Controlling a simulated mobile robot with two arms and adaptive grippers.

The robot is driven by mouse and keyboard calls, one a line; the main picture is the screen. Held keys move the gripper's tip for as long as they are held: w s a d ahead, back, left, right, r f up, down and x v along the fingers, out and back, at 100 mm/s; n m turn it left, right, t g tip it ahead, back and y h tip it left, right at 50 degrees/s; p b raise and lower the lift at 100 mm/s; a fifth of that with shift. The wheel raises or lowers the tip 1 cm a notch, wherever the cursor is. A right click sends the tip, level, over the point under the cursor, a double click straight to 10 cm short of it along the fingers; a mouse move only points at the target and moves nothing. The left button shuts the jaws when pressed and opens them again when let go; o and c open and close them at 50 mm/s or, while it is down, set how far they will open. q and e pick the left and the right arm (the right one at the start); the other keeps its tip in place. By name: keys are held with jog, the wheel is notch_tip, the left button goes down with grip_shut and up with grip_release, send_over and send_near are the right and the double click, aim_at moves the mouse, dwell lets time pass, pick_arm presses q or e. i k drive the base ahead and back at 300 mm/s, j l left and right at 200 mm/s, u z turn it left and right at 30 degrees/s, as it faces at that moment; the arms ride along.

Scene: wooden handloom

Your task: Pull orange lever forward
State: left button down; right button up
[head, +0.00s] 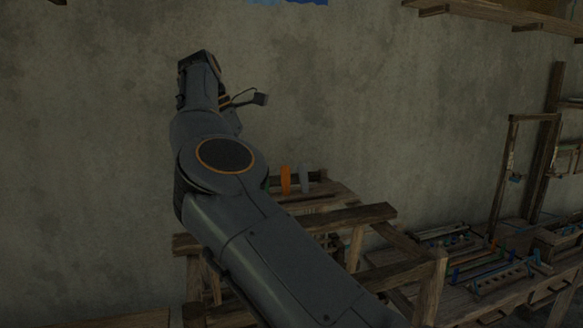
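The orange lever (285,180) stands upright on the wooden loom (365,217), near the middle of the head view. A grey-blue lever (304,179) is just right of it, and a sliver of a green one (266,184) shows at its left, mostly behind my arm. My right arm comes in from the bottom right and crosses in front of the loom. Its far end, with the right gripper (197,68), is up and left of the levers, apart from them. The fingers cannot be made out. My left gripper is not in view.
My arm hides part of the loom's frame. A wooden bench (540,300) with several colored tools stands at the right, with an upright wooden frame (507,170) behind it. A shelf (490,14) hangs at the top right. The plain wall (90,150) lies behind.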

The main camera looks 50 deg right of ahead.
aim_at(285, 170)
jog(key=i+l, duration=0.2)
jog(key=l, duration=0.2)
jog(key=i+l, duration=0.25)
jog(key=l, duration=0.2)
jog(key=i+l, duration=0.2)
jog(key=l, duration=0.2)
